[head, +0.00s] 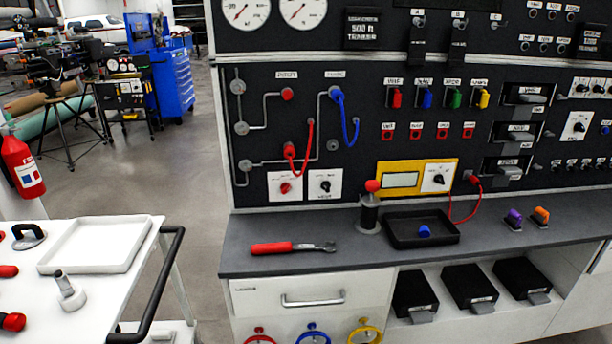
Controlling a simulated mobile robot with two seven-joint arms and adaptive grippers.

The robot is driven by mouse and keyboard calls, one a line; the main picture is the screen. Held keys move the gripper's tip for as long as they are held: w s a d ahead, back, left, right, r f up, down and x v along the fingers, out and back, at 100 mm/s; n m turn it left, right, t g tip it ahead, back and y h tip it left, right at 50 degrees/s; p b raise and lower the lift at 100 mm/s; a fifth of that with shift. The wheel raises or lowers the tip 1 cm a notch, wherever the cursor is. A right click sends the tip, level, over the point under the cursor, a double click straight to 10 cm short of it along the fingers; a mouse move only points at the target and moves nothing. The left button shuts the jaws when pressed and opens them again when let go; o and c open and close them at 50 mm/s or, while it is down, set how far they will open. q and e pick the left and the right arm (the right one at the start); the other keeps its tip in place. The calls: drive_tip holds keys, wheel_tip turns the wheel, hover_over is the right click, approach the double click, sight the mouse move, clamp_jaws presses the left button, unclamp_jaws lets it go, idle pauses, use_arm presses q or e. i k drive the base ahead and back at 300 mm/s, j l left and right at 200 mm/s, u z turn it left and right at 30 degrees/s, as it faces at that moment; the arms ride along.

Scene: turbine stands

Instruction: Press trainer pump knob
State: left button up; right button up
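The black trainer panel (260,140) rises behind the grey bench. A red round knob (373,186) tops a dark upright post with a pale base (368,215) on the bench; it looks like a hand pump, though I cannot read a label on it. Low on the panel, a white plate carries a red rotary knob (285,188), and the plate beside it carries a black knob (326,187). The small labels there are too blurred to tell which one is the pump's. Neither of my grippers is in view.
A red-handled wrench (292,248) lies on the bench's left part. A black tray (408,242) with a blue cap (424,231) sits right of the post. A white cart (75,290) stands at left. Bare floor (190,180) lies between cart and bench.

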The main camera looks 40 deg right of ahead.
sight(372, 186)
drive_tip(key=k+z, duration=0.15)
drive_tip(key=z, duration=1.4)
